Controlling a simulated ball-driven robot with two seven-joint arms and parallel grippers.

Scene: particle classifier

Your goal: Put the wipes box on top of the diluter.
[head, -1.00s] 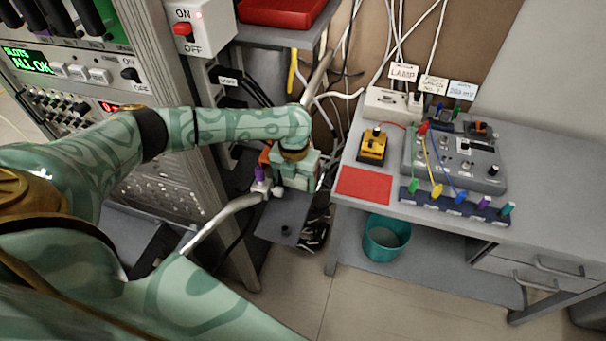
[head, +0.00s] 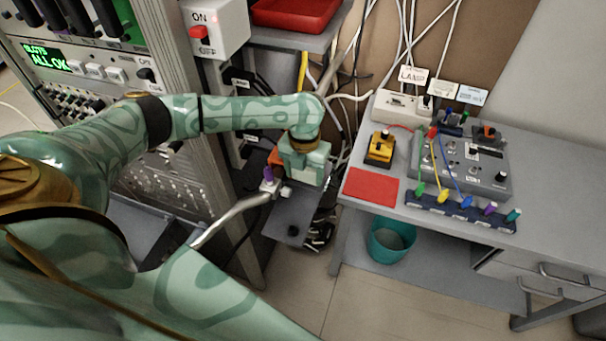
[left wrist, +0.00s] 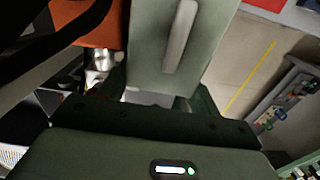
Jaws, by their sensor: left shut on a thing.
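My left gripper (head: 302,176) is low between the rack and the bench, its fingertips mostly hidden in the head view. In the left wrist view, its fingers (left wrist: 160,100) are shut on a grey-green box-like thing with a pale strip, which I take for the wipes box (left wrist: 148,50). Beside it on the left is an orange thing (left wrist: 98,28) with a shiny metal part below it. In the head view, orange (head: 275,158) and a purple-topped part (head: 268,174) show just left of the gripper. I cannot tell surely which thing is the diluter.
A dark grey plate (head: 292,222) with a black knob lies below the gripper. Cables hang behind it. The rack (head: 205,150) stands left, the bench (head: 560,215) right, with a red mat (head: 371,187). A teal bin (head: 391,238) stands below the bench. Floor in front is clear.

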